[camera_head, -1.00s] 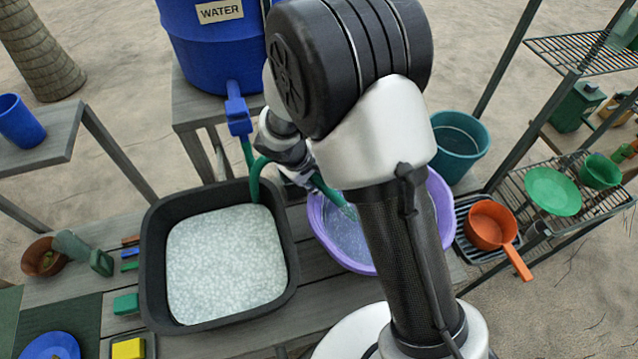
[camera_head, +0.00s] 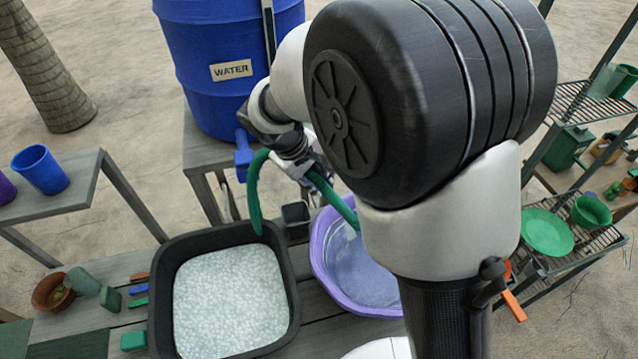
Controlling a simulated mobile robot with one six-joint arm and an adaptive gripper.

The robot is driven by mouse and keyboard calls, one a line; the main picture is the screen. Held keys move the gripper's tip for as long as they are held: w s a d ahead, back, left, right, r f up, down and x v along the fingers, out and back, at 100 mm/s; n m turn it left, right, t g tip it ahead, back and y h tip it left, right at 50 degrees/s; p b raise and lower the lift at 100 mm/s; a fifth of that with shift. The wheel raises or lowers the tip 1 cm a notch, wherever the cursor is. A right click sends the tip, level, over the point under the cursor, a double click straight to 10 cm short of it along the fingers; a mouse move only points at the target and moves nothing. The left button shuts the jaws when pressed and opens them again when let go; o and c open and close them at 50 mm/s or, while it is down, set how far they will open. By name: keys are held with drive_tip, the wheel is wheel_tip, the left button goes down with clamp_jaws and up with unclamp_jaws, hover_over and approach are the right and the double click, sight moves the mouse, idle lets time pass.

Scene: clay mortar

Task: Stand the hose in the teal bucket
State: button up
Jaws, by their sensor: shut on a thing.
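The green hose (camera_head: 253,195) arches over in my gripper (camera_head: 312,172), which is shut on it. One stretch hangs on the left, its lower end over the back rim of the black tub. The other stretch slants down to the right over the purple basin and passes behind my arm. The teal bucket does not show in the current view; my arm covers the area where it stood in the earlier view. The fingertips are small and partly covered by the wrist.
A black tub (camera_head: 158,300) with foamy water and a purple basin (camera_head: 365,275) stand on the slatted table. A blue water barrel (camera_head: 215,100) with a tap is behind. A wire shelf (camera_head: 590,235) with green dishes stands right. A small dark container (camera_head: 297,215) sits between tub and basin.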

drive_tip(key=a+r+p, duration=0.4)
drive_tip(key=r+p, duration=0.1)
drive_tip(key=r, duration=0.2)
drive_tip(key=shift+w+a+r+p, duration=0.2)
drive_tip(key=shift+w+a+p, duration=0.1)
drive_tip(key=shift+w, duration=0.15)
idle(0.8)
